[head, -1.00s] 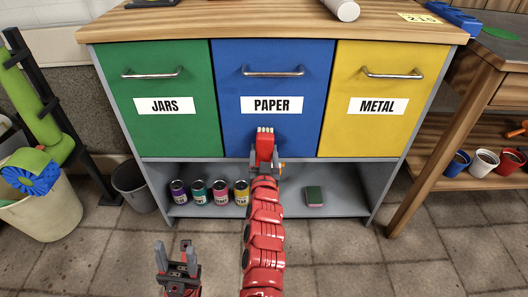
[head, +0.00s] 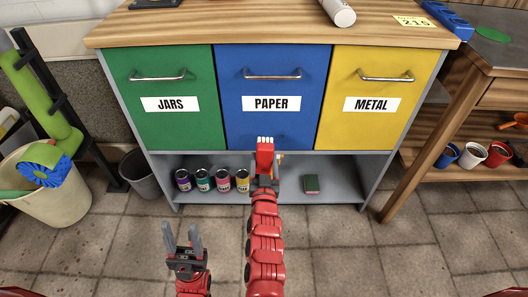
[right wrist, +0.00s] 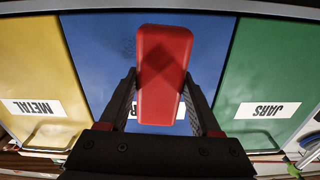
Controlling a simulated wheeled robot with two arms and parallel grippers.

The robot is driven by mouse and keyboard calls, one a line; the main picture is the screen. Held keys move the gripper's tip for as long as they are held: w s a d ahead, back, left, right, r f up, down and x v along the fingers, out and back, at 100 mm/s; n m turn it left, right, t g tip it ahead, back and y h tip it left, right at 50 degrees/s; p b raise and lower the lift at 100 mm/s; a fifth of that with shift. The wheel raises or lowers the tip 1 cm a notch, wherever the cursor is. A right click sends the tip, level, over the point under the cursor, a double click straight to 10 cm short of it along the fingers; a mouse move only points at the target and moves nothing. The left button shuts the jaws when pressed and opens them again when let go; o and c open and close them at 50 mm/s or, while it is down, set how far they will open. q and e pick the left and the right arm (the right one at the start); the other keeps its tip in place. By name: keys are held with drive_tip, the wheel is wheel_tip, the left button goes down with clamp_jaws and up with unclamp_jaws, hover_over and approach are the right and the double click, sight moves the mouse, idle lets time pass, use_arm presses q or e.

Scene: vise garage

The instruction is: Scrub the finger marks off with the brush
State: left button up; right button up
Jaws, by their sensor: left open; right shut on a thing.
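The brush (head: 265,151) has a red back and pale bristles. My right gripper (head: 265,176) is shut on it and holds it upright in front of the lower edge of the blue PAPER drawer front (head: 272,128). In the right wrist view the red brush back (right wrist: 163,70) is between the two dark fingers, before the blue front. I cannot tell whether the bristles touch the panel. My left gripper (head: 182,237) is open and empty above the floor.
Green JARS (head: 165,125) and yellow METAL (head: 365,125) fronts flank the blue one, each with a bar handle. Several cans (head: 204,180) and a green-and-red block (head: 311,184) sit on the shelf below. A bucket (head: 60,205) stands left, a wooden bench (head: 440,130) right.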

drive_tip(key=shift+s+r+p, duration=0.15)
drive_tip(key=shift+s+p, duration=0.85)
drive_tip(key=shift+p, duration=0.2)
drive_tip(key=shift+s+p, duration=0.3)
drive_tip(key=shift+s, duration=0.2)
drive_tip(key=shift+f, duration=0.2)
